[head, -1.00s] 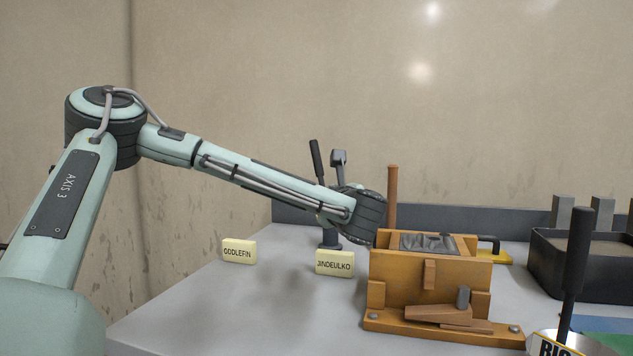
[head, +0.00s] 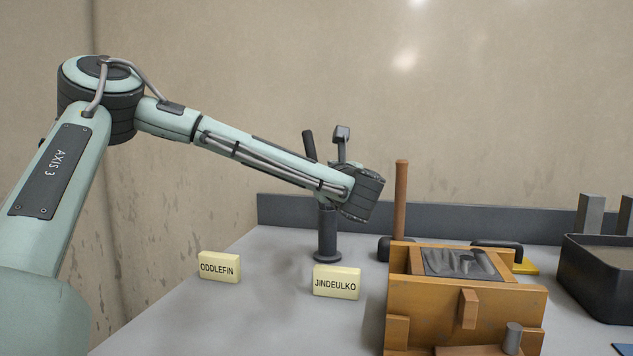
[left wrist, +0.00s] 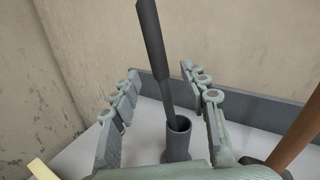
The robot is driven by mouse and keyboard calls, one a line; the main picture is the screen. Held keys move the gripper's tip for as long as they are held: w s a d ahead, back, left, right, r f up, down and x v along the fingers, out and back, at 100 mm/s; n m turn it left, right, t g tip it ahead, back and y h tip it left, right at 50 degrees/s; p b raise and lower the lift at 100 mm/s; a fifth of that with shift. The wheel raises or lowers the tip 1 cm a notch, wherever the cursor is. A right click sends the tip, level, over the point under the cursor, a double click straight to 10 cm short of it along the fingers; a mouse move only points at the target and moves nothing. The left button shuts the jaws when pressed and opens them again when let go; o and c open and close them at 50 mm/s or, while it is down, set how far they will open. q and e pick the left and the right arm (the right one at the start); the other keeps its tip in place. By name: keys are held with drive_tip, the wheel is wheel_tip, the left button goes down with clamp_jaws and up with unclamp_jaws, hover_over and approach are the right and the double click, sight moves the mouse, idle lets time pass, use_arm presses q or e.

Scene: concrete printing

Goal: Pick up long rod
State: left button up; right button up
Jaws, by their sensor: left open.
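A long dark rod (left wrist: 154,50) stands tilted in a dark upright tube holder (left wrist: 178,140) in the left wrist view. In the head view the holder (head: 327,235) stands on the table behind the JINDEULKO label, and the rod's top (head: 309,146) shows above my left wrist. My left gripper (left wrist: 160,72) is open, with its fingers on either side of the rod; I see no clear contact. My right gripper is in neither view.
A wooden box (head: 465,300) stands right of the holder, with a brown wooden rod (head: 400,200) upright behind it. Cream labels (head: 337,282) stand in front of the holder and to its left. A black tray (head: 600,285) is at the right.

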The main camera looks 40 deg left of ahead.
use_arm(q)
drive_tip(key=x, duration=0.3)
drive_tip(key=p+x, duration=0.1)
drive_tip(key=x, duration=0.1)
drive_tip(key=shift+f, duration=0.25)
clamp_jaws()
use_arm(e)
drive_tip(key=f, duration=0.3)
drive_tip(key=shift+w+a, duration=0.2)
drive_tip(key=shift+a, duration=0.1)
